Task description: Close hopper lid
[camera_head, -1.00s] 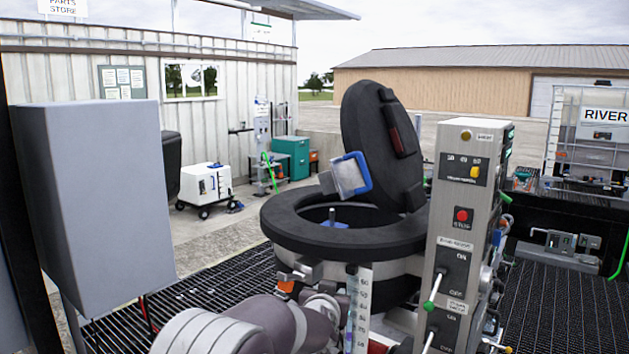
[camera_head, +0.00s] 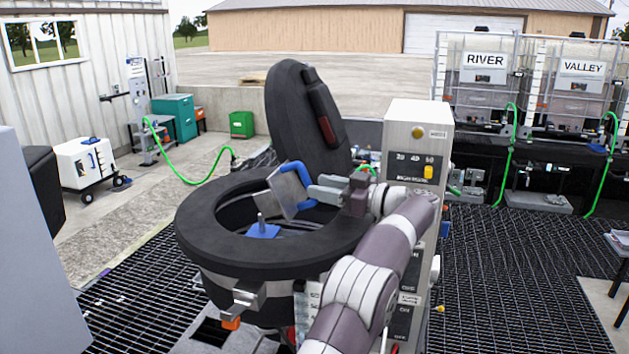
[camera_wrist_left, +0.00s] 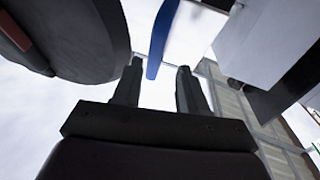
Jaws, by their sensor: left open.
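The hopper (camera_head: 200,235) is a round drum with a thick black rim, and its mouth is open. Its black oval lid (camera_head: 290,110) stands raised and tilted back at the rear of the rim. My left gripper (camera_head: 318,193) is over the right part of the mouth, close to that blue edge. In the left wrist view its fingers (camera_wrist_left: 160,88) are open, with a blue strip (camera_wrist_left: 160,40) just ahead between them. The lid's dark disc (camera_wrist_left: 85,40) is at upper left. Contact cannot be told. My right gripper is not in view.
A grey control post (camera_head: 415,150) with switches stands right of the hopper, close behind my left arm. A grey box (camera_head: 35,250) is at the left edge. Dark grating (camera_head: 520,270) covers the floor. Green hoses and labelled tanks stand at the back right.

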